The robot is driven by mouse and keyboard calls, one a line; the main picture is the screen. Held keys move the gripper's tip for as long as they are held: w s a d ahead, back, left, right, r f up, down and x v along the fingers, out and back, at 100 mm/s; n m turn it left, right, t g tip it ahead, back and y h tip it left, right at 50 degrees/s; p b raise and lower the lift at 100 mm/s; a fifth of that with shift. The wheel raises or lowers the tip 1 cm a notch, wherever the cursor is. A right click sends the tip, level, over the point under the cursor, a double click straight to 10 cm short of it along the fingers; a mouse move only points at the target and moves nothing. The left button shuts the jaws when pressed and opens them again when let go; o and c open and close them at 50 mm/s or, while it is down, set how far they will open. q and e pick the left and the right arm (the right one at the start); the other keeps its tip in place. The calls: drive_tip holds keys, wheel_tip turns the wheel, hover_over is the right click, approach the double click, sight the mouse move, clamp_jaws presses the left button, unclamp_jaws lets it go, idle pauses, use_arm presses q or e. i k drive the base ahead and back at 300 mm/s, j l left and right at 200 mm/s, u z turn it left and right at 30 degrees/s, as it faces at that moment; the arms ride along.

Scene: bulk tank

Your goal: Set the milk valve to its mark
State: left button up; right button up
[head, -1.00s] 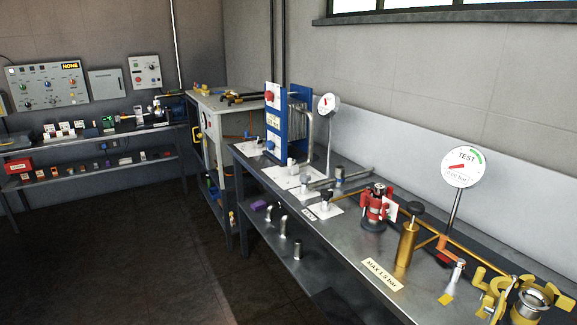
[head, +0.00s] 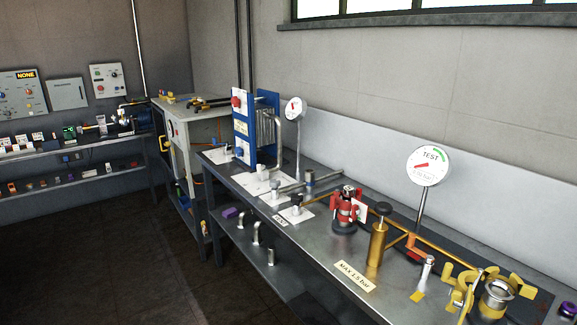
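Neither gripper is in the head view. I cannot tell for sure which fitting is the milk valve. Small dark-knobbed valves sit on white plates along the left part of the steel bench (head: 330,262): one valve (head: 296,203) near the front edge and another valve (head: 274,186) farther back. A blue plate heat exchanger (head: 240,138) stands behind them, with red and blue ports on its face. Any marks on the plates are too small to read. A round gauge (head: 294,110) stands on a post beside the exchanger.
A red fitting (head: 346,212), a brass hand pump (head: 378,242) and a TEST gauge (head: 428,166) stand on the bench, with yellow clamps (head: 462,290) at the right end. A label (head: 355,276) reads MAX 1.5 bar. The dark floor (head: 120,260) at left is clear.

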sight(260, 168)
drive_tip(key=i+j+z, duration=0.25)
drive_tip(key=z, duration=0.15)
drive_tip(key=i+j+z, duration=0.2)
drive_tip(key=j+z, duration=0.25)
drive_tip(key=i+l, duration=0.05)
drive_tip(key=l, duration=0.05)
